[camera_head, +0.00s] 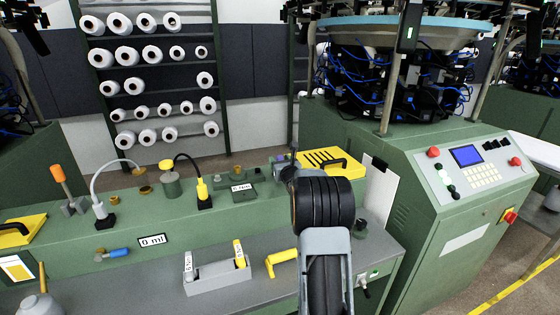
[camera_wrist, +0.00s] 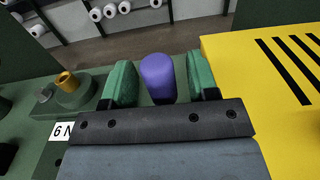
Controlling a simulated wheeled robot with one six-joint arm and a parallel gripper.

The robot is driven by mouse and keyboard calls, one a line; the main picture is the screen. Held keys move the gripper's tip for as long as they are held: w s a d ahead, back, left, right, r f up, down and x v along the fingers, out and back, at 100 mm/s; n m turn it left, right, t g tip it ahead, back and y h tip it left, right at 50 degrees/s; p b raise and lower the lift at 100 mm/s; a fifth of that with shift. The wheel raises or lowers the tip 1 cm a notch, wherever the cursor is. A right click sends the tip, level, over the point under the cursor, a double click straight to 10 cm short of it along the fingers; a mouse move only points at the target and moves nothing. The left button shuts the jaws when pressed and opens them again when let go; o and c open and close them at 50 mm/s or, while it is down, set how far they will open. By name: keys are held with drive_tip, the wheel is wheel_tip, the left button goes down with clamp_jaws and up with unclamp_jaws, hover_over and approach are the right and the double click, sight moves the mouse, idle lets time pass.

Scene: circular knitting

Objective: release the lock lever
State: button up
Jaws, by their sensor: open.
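A purple rounded knob (camera_wrist: 158,77), which looks like the grip of the lock lever, stands between the two green finger pads of my gripper (camera_wrist: 162,84) in the wrist view. The pads are apart, with a gap on each side of the knob. The lower part of the knob is hidden behind the dark gripper plate, so I cannot see its base or pivot. In the head view my gripper (camera_head: 289,166) is at the green bench top, left of a yellow slotted cover, and my arm hides most of the knob.
The yellow slotted cover (camera_wrist: 285,80) is close on the right. A brass peg on a green block (camera_wrist: 68,82) and a white label (camera_wrist: 63,131) are on the left. In the head view, a grey holder with a yellow-tipped post (camera_head: 222,273) and a yellow handle (camera_head: 282,262) are in front.

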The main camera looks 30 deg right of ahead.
drive_tip(key=shift+w, duration=0.1)
clamp_jaws()
idle(0.6)
